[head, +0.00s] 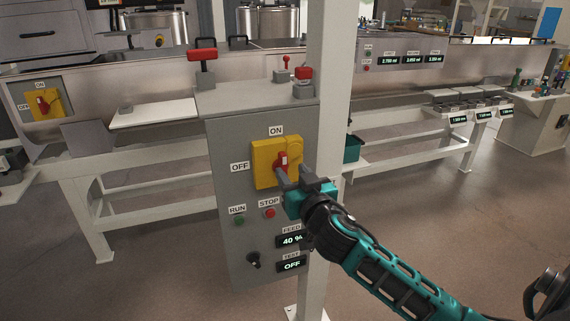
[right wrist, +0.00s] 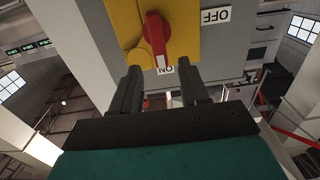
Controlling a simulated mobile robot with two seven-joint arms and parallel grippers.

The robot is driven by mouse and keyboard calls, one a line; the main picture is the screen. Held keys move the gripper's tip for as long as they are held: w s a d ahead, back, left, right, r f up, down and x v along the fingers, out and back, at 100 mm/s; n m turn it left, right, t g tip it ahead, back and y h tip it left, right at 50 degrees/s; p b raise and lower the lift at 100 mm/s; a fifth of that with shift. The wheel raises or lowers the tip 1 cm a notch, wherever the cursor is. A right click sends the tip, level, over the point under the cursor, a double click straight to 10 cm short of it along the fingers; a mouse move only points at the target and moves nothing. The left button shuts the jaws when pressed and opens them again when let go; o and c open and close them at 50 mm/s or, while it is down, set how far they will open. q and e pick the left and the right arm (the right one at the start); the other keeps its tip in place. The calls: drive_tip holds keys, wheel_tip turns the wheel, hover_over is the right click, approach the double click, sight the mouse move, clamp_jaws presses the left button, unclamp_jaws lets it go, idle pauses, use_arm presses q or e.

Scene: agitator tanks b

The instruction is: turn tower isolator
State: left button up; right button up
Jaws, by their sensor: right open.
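The tower isolator is a yellow plate (head: 263,166) with a red handle (head: 281,159) on a grey panel, labelled ON above and OFF to its left. In the right wrist view the yellow plate (right wrist: 125,20) appears upside down, and the red handle (right wrist: 156,35) has its white-marked end towards the ON label. My right gripper (head: 292,172) is at the plate's lower right in the head view, its fingers hiding part of it. In the right wrist view the gripper (right wrist: 161,78) is open and empty, its fingertips apart just short of the handle. My left gripper is not in view.
Below the isolator are a green RUN button (head: 239,220), a red STOP button (head: 269,212) and a black knob (head: 254,260). A white post (head: 330,100) stands close beside the panel. Another yellow isolator (head: 43,104) is at the far left. Open floor lies to the right.

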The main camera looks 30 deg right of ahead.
sight(285, 163)
drive_tip(key=shift+x, duration=2.55)
clamp_jaws()
